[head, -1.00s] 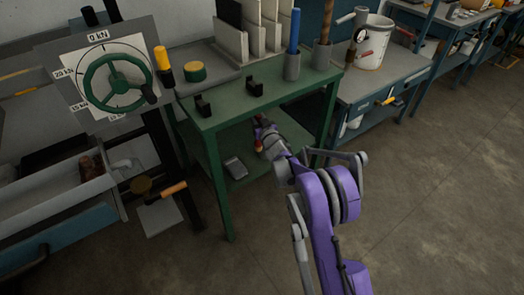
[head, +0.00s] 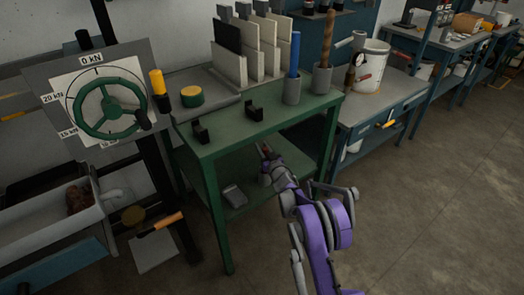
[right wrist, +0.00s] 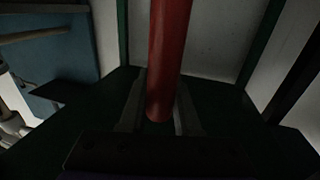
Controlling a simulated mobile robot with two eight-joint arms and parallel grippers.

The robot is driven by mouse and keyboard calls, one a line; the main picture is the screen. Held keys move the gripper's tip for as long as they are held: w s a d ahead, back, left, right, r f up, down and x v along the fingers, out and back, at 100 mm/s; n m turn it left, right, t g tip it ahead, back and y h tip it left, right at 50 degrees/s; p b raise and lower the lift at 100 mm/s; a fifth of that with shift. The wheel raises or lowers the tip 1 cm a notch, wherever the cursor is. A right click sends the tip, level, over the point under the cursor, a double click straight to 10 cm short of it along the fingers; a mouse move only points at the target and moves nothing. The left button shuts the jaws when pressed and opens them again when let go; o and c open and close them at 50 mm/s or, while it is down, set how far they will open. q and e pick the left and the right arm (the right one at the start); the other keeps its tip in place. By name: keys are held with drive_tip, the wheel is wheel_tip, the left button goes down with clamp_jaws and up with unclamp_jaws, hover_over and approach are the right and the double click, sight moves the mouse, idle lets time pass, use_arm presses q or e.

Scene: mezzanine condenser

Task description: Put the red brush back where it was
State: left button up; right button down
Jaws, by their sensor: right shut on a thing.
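The red brush shows as a red rod (right wrist: 170,50) standing upright between the fingers in the right wrist view. Its bristle end is not visible there. My right gripper (right wrist: 160,115) is shut on the rod. In the head view my right gripper (head: 266,163) is at the front of the green table (head: 225,135), below the top's edge and above the lower shelf (head: 245,190). Only a small dark red bit of the brush shows there. My left gripper is out of view.
On the tabletop stand two black brackets (head: 201,133) (head: 254,112), a grey cup (head: 292,92) with a blue rod, and another cup (head: 322,79) with a brown rod. A grey box (head: 233,195) lies on the lower shelf. Floor to the right is clear.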

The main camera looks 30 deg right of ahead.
drive_tip(key=shift+f, duration=0.3)
drive_tip(key=shift+f, duration=0.2)
drive_tip(key=c, duration=0.6)
unclamp_jaws()
